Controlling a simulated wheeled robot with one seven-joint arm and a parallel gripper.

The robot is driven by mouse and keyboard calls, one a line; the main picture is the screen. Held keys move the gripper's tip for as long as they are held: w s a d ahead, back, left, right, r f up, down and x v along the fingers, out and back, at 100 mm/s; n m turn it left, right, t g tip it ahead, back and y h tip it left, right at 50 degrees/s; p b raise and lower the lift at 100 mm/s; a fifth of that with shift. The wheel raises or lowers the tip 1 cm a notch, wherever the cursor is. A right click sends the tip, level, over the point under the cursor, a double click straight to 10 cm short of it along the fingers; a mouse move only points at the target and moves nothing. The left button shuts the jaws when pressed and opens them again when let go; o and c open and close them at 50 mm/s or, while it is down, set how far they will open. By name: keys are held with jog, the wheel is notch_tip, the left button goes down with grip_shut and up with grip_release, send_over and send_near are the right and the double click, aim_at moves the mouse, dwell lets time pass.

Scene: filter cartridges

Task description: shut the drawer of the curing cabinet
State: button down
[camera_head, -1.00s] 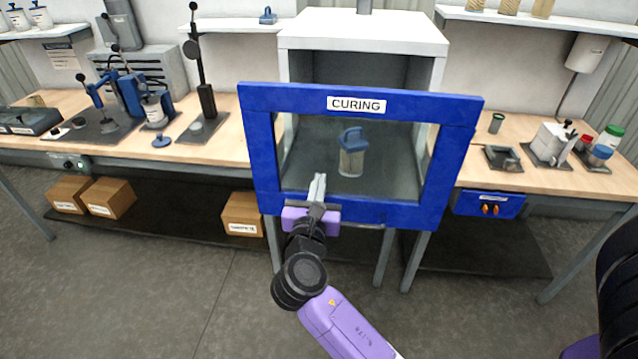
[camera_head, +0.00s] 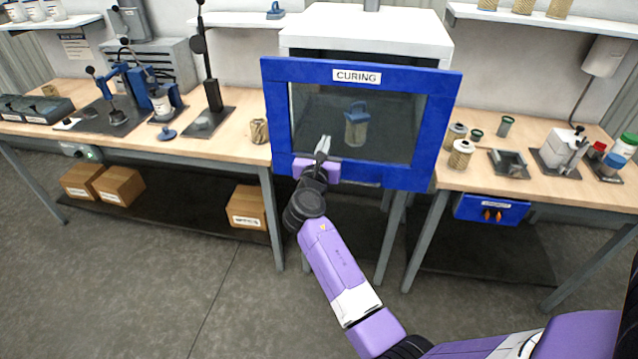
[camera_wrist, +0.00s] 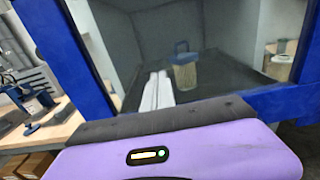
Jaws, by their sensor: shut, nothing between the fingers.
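The curing cabinet (camera_head: 365,28) is a white box. Its drawer has a blue frame front (camera_head: 277,120) labelled CURING, with a dark window. In the wrist view the fingers (camera_wrist: 157,90) lie together. Whether they touch the front I cannot tell.
Cartridges stand on the bench either side of the front, one at left (camera_head: 258,131) and one at right (camera_head: 461,154). A press stand (camera_head: 209,110) is further left. A blue bin (camera_head: 491,208) hangs under the right bench. Cardboard boxes (camera_head: 247,207) sit below. The floor in front is clear.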

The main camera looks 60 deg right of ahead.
jog(key=b+x, duration=0.3)
jog(key=x, duration=1.2)
jog(key=shift+r, duration=0.2)
jog(key=shift+r, duration=0.1)
